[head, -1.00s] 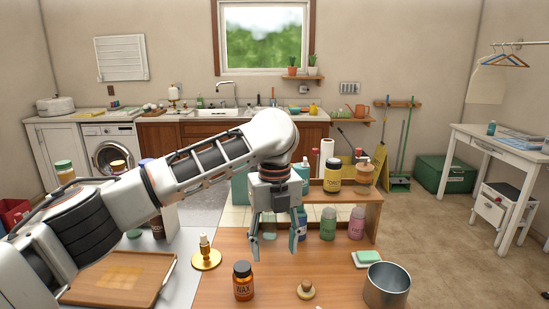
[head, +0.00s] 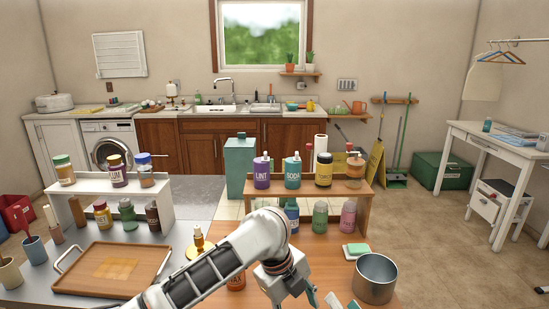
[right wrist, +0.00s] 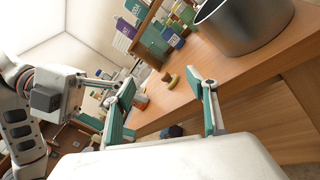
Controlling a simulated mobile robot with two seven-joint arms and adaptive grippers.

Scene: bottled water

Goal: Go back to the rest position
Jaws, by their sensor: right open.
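My right gripper (head: 342,303) shows only by its teal fingertips at the bottom edge of the head view. In the right wrist view its two fingers (right wrist: 168,88) are spread, with nothing held between them. My left arm reaches in from the bottom of the head view, low over the wooden table. Its left gripper (head: 304,294) points down and right at the bottom edge, beside the right fingertips; its fingers are mostly cut off. The left arm also shows at the left of the right wrist view.
A metal pot (head: 376,278) stands close right of the grippers, with a sponge (head: 356,250) behind it. The WAX bottle (head: 236,280) is partly hidden by my left arm. Bottles fill the wooden shelf (head: 344,204) behind. A wooden tray (head: 75,286) lies left.

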